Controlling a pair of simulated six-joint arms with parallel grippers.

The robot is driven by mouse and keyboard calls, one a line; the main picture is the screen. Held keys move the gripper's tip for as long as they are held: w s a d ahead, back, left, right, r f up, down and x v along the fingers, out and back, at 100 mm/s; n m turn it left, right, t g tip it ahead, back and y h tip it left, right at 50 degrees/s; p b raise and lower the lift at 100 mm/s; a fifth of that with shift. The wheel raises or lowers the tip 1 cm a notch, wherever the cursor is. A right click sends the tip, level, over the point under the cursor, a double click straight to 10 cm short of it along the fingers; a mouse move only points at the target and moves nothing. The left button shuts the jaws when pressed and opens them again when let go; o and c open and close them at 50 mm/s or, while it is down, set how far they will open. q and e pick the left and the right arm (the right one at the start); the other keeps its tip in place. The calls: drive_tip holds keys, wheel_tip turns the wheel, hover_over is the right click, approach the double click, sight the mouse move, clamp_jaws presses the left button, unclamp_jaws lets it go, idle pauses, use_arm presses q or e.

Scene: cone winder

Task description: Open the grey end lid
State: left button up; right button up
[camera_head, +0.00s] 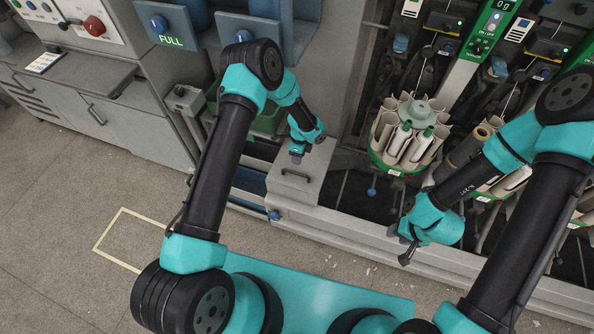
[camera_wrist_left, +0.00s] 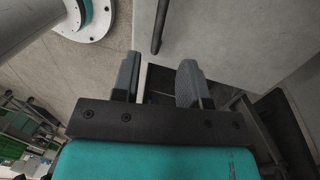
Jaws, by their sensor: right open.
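The grey end lid (camera_head: 305,164) is at the end of the machine in the head view, with a dark bar handle (camera_head: 295,175) near its front edge. It looks shut. In the left wrist view the lid (camera_wrist_left: 225,35) fills the upper right, and its handle (camera_wrist_left: 160,25) is ahead of the fingers. My left gripper (camera_head: 297,155) is just above the lid's back left part, apart from the handle. In the left wrist view its jaws (camera_wrist_left: 158,70) are open and empty. My right gripper (camera_head: 406,247) is open and empty, in front of the machine at the right.
A round carrier (camera_head: 392,160) of cones and tubes stands right of the lid. A blue knob (camera_head: 273,215) sticks out at the machine's lower left corner. A green bin (camera_head: 265,120) is behind my left arm.

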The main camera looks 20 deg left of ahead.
sight(297, 173)
use_arm(q)
drive_tip(key=f, duration=0.3)
drive_tip(key=s+f, duration=0.1)
drive_tip(key=f, duration=0.4)
drive_tip(key=shift+s+a+f, duration=0.1)
drive_tip(key=shift+s+f, duration=0.2)
drive_tip(key=shift+s, duration=0.05)
clamp_jaws()
